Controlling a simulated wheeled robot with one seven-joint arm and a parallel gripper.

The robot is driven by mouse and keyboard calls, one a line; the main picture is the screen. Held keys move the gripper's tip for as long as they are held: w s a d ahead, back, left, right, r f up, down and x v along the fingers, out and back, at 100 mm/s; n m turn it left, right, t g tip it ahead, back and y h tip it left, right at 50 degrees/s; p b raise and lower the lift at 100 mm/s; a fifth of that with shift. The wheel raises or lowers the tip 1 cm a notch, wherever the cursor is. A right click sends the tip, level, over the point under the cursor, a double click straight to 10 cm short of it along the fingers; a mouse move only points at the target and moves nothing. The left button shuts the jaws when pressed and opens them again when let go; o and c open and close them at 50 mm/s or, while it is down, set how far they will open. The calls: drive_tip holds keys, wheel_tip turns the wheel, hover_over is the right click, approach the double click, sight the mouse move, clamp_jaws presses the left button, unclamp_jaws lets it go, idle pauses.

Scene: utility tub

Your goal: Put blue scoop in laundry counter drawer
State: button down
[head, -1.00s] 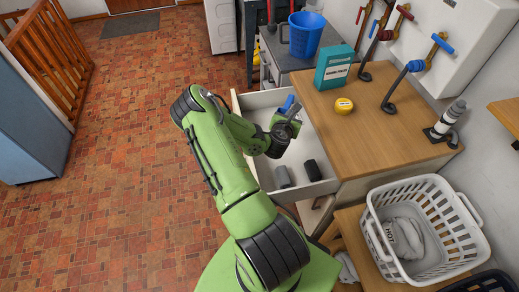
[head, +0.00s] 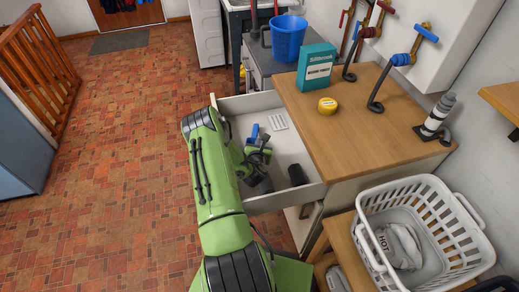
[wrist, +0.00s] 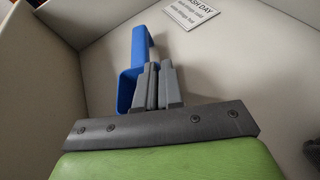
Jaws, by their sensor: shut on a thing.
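The blue scoop (head: 254,132) is inside the open white drawer (head: 284,200) of the wood-topped counter. My gripper (head: 262,146) reaches down into the drawer and is shut on the scoop. In the wrist view the blue scoop (wrist: 137,58) stands beside and partly behind the two grey fingers (wrist: 160,85), its handle pointing up in the picture. I cannot tell whether the scoop touches the drawer floor. My arm hides part of the drawer's left side.
In the drawer lie a white printed card (head: 277,121) and a dark block (head: 298,174). On the counter (head: 345,135) are a teal box (head: 317,68) and a yellow round tin (head: 327,105). A white laundry basket (head: 425,225) stands at the lower right.

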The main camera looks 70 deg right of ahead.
drive_tip(key=shift+f, duration=0.1)
drive_tip(key=shift+f, duration=0.15)
drive_tip(key=c, duration=1.3)
unclamp_jaws()
